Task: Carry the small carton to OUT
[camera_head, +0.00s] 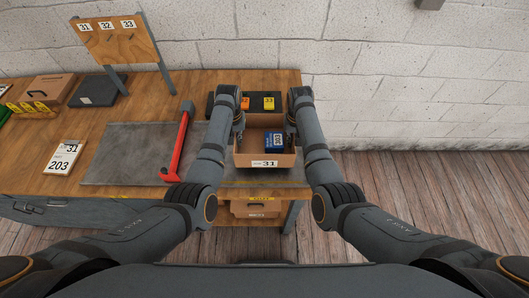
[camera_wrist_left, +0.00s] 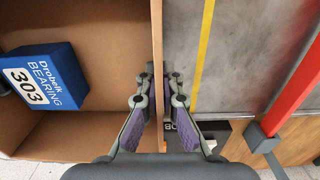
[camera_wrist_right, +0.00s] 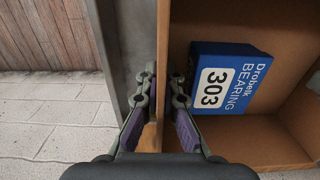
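The small carton (camera_head: 243,160) is an open brown box with a white label reading 31 on its front. It is at the right end of the bench in the head view. A blue bearing box marked 303 (camera_wrist_left: 52,78) lies inside it, also seen in the right wrist view (camera_wrist_right: 232,78). My left gripper (camera_wrist_left: 160,80) has its fingers on both sides of the left wall, closed on it. My right gripper (camera_wrist_right: 162,82) is closed on the right wall likewise. I cannot tell whether the carton touches the bench. I see no readable OUT mark.
A red-handled tool (camera_head: 178,146) lies on the grey mat (camera_head: 125,152), left of my left arm. A black holder (camera_head: 282,100) with orange and yellow pieces is behind the carton. A 31/203 card (camera_head: 63,157) lies at left. A carton (camera_head: 254,208) sits below the bench edge.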

